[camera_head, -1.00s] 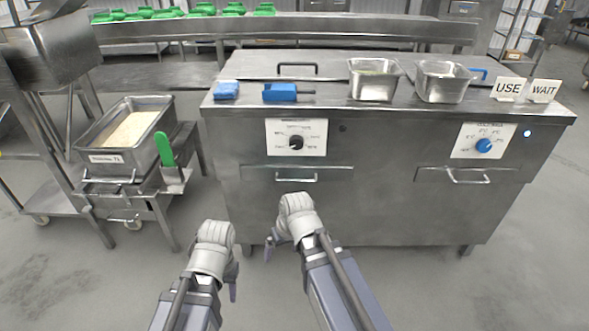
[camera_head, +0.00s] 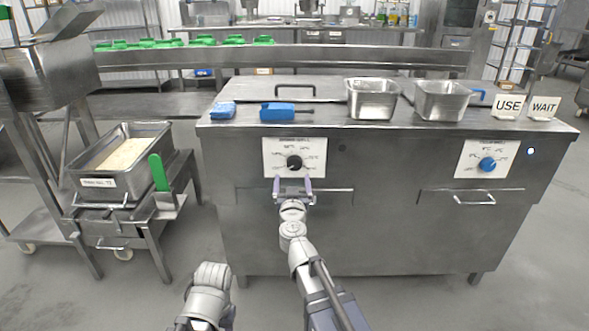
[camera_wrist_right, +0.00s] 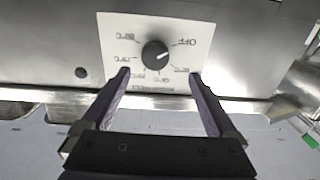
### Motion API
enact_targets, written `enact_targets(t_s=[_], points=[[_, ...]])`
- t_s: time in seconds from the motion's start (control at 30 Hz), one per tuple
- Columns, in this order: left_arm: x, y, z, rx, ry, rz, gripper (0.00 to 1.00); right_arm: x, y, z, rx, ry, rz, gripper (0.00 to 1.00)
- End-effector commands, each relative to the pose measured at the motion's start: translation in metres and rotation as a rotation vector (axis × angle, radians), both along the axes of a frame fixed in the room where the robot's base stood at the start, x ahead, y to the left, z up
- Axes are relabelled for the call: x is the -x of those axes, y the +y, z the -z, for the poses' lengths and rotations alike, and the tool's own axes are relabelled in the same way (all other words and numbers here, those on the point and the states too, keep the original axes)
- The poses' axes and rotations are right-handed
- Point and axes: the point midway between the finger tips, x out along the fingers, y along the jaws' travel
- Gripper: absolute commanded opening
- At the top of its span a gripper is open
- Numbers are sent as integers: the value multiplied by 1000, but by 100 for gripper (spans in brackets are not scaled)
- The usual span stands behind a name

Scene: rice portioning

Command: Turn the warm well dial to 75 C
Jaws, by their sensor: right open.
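The warm well dial (camera_head: 294,162) is a black round knob on a white labelled plate on the left of the steel counter's front. In the right wrist view the dial (camera_wrist_right: 155,54) shows upside down, and a light mark on it seems to face the OFF label. My right gripper (camera_head: 293,181) is open, just below the dial. In the right wrist view the fingertips of this gripper (camera_wrist_right: 160,74) are apart, short of the knob, with nothing between them. My left wrist (camera_head: 209,278) is low at the front; its fingers are hidden.
A blue dial (camera_head: 487,164) sits on the right plate. Drawer handles (camera_head: 474,200) stick out below the plates. A rice pan (camera_head: 84,160) stands at left.

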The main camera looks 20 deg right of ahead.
Motion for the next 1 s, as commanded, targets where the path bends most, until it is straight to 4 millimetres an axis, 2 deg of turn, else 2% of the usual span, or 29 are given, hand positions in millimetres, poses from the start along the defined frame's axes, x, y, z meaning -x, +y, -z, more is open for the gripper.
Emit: enact_targets(t_s=[0.2, 0.37, 0.8, 1.0], points=[[0, 0, 0, 0, 0, 0, 50, 1, -6, 2, 0, 8, 32, 94], [0, 0, 0, 0, 0, 0, 50, -6, -8, 2, 0, 8, 31, 94], [0, 0, 0, 0, 0, 0, 50, -65, -24, 2, 0, 8, 30, 94], [0, 0, 0, 0, 0, 0, 50, -75, -27, 2, 0, 7, 29, 94]])
